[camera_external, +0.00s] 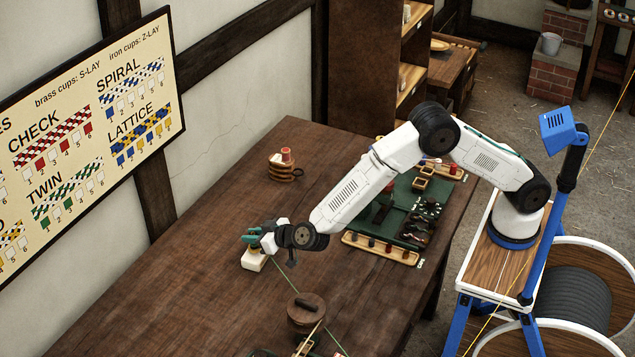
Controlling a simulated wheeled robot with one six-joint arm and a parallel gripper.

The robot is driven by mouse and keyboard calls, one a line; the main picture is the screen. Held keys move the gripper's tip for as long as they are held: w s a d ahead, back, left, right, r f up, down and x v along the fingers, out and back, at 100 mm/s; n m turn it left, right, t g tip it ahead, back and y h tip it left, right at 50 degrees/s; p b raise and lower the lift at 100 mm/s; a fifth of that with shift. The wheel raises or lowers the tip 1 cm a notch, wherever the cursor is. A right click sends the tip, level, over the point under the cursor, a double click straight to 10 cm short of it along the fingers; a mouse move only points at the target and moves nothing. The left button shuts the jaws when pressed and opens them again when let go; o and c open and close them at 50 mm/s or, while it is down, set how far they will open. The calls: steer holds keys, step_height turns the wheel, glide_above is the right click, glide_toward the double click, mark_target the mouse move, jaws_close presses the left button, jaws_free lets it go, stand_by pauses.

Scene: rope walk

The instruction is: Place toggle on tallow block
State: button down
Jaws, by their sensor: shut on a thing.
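The tallow block (252,261) is a small cream-white block on the wooden table, left of the middle of the view. My gripper (256,240), with teal fingers, is right above and at the block's back edge. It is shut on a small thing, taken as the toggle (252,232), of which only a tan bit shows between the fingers. Whether the toggle touches the block or hangs just above it I cannot tell from this angle.
A green cord runs from near the block past a dark wooden lidded pot (307,314) toward the front. A green mat (408,192) with tools and a bobbin rack (380,249) lie right. The table's left part is clear.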

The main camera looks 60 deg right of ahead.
steer(key=shift+f, duration=0.1)
steer(key=c, duration=1.3)
jaws_free()
steer(key=shift+o, duration=0.2)
steer(key=shift+s+r, duration=0.15)
steer(key=shift+r, duration=0.05)
steer(key=v, duration=1.1)
steer(key=shift+s, duration=0.3)
steer(key=shift+r, duration=0.25)
